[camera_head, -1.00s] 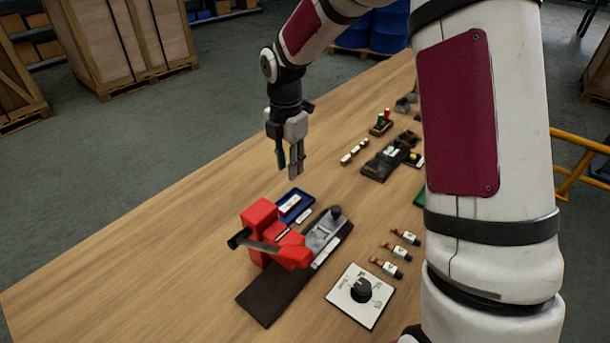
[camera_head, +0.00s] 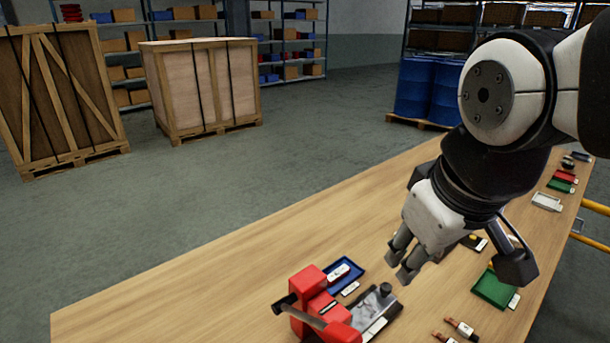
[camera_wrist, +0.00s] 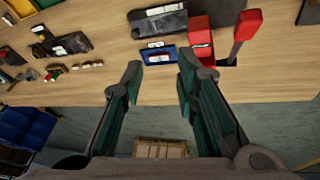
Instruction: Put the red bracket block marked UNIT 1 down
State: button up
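A red block assembly (camera_head: 310,296) with a lever stands on the wooden table at the lower middle of the head view, beside a dark base with a metal plate (camera_head: 377,308). The red block (camera_wrist: 201,38) and a red-ended lever (camera_wrist: 246,24) also show at the upper right of the wrist view. I cannot read a UNIT 1 mark on the red parts. A small blue tray (camera_head: 345,274) with a white label lies beside the block. My gripper (camera_head: 400,264) is above the table, right of the tray in the head view. Its fingers (camera_wrist: 160,72) are apart, with nothing between them.
A green tray (camera_head: 493,289) and small labelled pieces (camera_head: 459,326) lie at the right of the table. The left of the tabletop (camera_head: 200,300) is clear. Crates (camera_head: 203,88) and blue barrels (camera_head: 430,90) stand on the floor behind.

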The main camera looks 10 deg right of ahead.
jog(key=s+m, duration=0.3)
jog(key=shift+s+a+f+t+y, duration=0.1)
jog(key=shift+s+f+t+y, duration=0.2)
jog(key=shift+t, duration=0.1)
jog(key=shift+r, duration=0.1)
dwell(0.9)
